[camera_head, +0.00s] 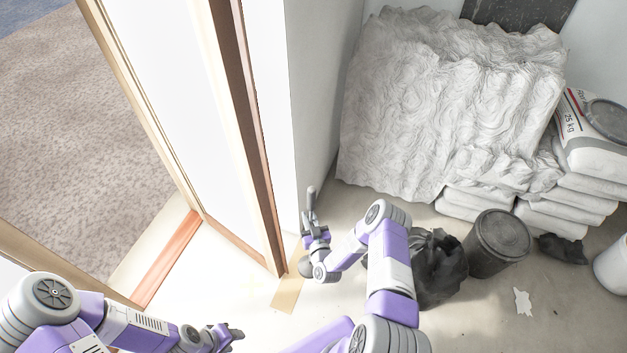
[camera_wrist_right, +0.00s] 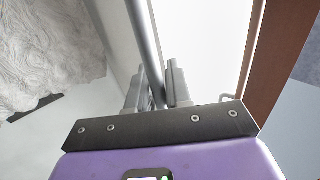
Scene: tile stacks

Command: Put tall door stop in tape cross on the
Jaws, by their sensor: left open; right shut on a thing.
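The tall door stop (camera_head: 311,197) is a grey rod with a rounded top, beside the open door's edge. In the right wrist view its grey shaft (camera_wrist_right: 146,38) runs between the two fingers. My right gripper (camera_head: 318,236) is shut on this shaft. A grey rounded piece at floor level below the gripper may be its base; the gripper and arm partly hide it. Tan tape (camera_head: 288,290) lies on the floor just below it; I see one strip clearly, and the rest of any cross is hidden or unclear. My left gripper (camera_head: 230,336) is open and empty at the bottom.
A white door (camera_head: 222,110) with a brown edge stands to the left of my right gripper. A black bag (camera_head: 436,262) and a dark bucket (camera_head: 497,243) stand to the right. Sheet-covered stacks (camera_head: 450,110) and white sacks (camera_head: 595,150) fill the back right.

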